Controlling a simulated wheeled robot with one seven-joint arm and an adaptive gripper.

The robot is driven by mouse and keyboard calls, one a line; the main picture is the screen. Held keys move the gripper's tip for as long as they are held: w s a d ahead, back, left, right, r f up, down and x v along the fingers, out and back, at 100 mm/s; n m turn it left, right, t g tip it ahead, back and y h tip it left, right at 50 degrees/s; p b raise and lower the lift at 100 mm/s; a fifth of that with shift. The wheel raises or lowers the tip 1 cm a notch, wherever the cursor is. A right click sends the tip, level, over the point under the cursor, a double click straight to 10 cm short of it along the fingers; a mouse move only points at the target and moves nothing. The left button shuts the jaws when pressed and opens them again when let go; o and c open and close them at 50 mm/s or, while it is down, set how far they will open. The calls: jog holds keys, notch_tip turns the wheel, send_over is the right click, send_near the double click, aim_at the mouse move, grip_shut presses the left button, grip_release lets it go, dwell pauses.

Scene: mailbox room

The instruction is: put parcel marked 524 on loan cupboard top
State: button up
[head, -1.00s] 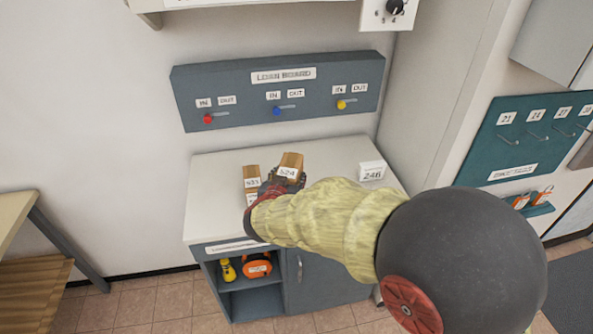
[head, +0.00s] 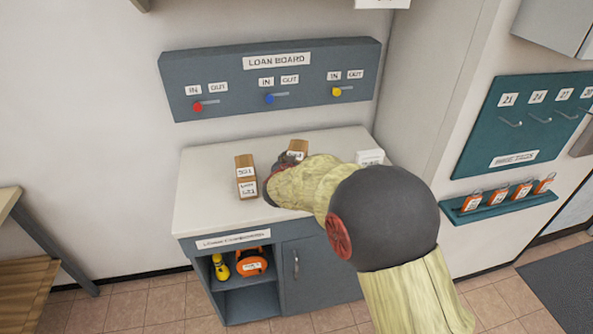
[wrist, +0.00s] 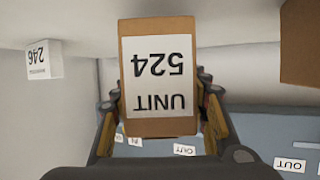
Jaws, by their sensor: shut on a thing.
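The parcel marked 524 (head: 297,147) is a brown box with a white label. My gripper (head: 288,164) is shut on it, with a finger on each side. In the wrist view the parcel (wrist: 158,75) fills the middle, its label reading upside down. It is over the back part of the pale loan cupboard top (head: 208,190). My gripper and forearm hide its lower part in the head view, so I cannot tell whether it touches the top.
Another brown parcel (head: 246,178) stands to the left on the top, close to my gripper. A white box marked 246 (head: 370,157) stands to the right, partly behind my arm. The loan board (head: 272,80) is on the wall behind. The top's left end is clear.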

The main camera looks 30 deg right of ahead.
jog(key=shift+w+d+f+b, duration=0.1)
jog(key=shift+f+b, duration=0.95)
jog(key=shift+f, duration=0.55)
jog(key=shift+f, duration=0.15)
jog(key=o, duration=1.5)
jog(key=shift+o, duration=0.5)
